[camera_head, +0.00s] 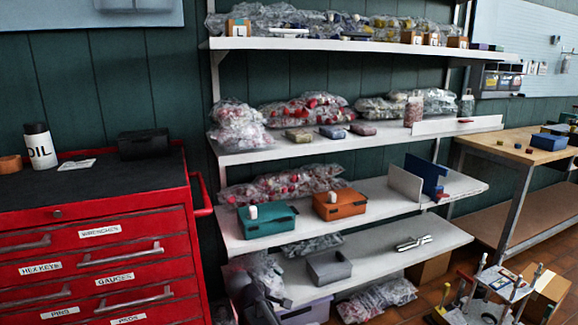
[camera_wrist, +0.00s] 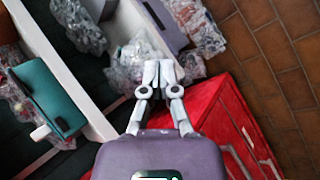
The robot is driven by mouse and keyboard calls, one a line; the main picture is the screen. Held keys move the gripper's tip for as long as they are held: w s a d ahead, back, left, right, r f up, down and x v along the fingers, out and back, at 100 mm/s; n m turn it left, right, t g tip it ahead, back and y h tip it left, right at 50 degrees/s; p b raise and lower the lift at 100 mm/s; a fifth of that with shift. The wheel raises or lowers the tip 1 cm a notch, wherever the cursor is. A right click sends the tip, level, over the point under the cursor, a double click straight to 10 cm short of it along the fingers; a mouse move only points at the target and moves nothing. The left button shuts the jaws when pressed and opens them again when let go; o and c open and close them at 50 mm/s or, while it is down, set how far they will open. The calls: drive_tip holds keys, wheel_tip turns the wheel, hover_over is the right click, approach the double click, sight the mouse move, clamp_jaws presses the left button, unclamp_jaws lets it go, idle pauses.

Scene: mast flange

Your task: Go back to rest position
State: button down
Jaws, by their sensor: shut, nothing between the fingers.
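My gripper (camera_wrist: 158,75) shows in the wrist view, its pale fingers together and nothing between them. It points toward the top of that picture, apart from the shelf boxes. The red tool cabinet (camera_wrist: 212,112) lies below and to the right of the fingers there. A teal box (camera_wrist: 48,92) with a white knob is to the left. In the head view a blurred grey shape low beside the cabinet looks like part of my arm, but the fingers cannot be made out there.
In the head view the red cabinet (camera_head: 95,225) stands left of the white shelves (camera_head: 375,255), which hold bagged parts, a teal box (camera_head: 267,228) and an orange box (camera_head: 340,205). A wooden bench (camera_head: 520,150) is at right. Tiled floor (camera_wrist: 275,45) is clear at the wrist view's right.

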drive_tip(key=s+d+f+m+g+y, duration=0.25)
drive_tip(key=s+d+m, duration=0.45)
drive_tip(key=d, duration=0.4)
drive_tip(key=s+d+f+m+g+y, duration=0.15)
drive_tip(key=s+d+m+g, duration=0.4)
drive_tip(key=d, duration=0.55)
wheel_tip(320, 180, up, 31)
drive_tip(key=s+t+p, duration=0.1)
drive_tip(key=t+p, duration=0.1)
drive_tip(key=p, duration=2.8)
drive_tip(key=shift+s+d+f+m, duration=0.15)
drive_tip(key=shift+s+f+m, duration=0.1)
drive_tip(key=shift+m, duration=0.2)
